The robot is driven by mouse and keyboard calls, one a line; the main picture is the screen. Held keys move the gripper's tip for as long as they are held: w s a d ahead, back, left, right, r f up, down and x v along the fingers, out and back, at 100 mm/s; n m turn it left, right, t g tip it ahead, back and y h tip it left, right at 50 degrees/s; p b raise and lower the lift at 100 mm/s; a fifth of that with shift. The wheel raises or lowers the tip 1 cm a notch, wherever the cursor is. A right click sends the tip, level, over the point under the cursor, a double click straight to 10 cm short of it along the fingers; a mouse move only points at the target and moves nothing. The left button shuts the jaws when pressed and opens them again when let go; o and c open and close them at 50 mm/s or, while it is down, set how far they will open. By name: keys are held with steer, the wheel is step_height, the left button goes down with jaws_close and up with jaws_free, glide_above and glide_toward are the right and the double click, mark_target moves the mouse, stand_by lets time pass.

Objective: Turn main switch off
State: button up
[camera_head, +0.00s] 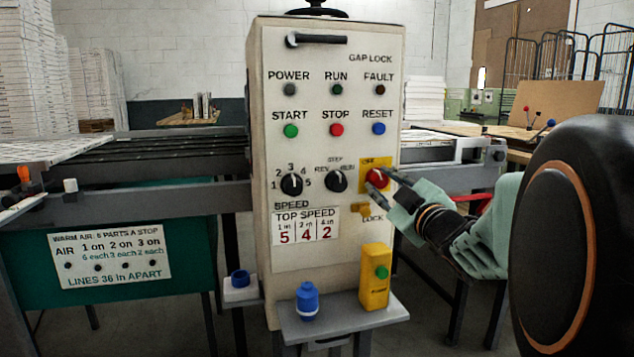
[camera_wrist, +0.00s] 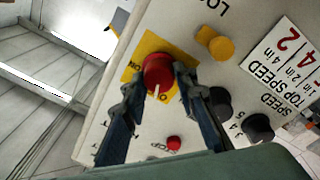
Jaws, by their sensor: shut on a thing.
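The main switch is a red rotary knob (camera_head: 377,178) on a yellow plate (camera_head: 366,163) at the right of the control panel's front. In the wrist view the red knob (camera_wrist: 157,68) sits between my two dark fingers, with the yellow plate (camera_wrist: 140,47) behind it. My gripper (camera_head: 381,182) reaches in from the right and is shut on the knob; it also shows in the wrist view (camera_wrist: 158,82). A pale pointer mark on the knob points down the wrist picture, near partly hidden lettering. I cannot read its exact setting.
Two black selector knobs (camera_head: 337,181) (camera_head: 291,185) sit left of the switch. A yellow lock piece (camera_head: 366,209) is just below it. A shelf holds a yellow box with a green button (camera_head: 375,276) and a blue bottle-like item (camera_head: 307,301). Push buttons (camera_head: 336,129) are above.

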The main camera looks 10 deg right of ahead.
steer(key=o, duration=1.2)
steer(key=shift+c, duration=0.2)
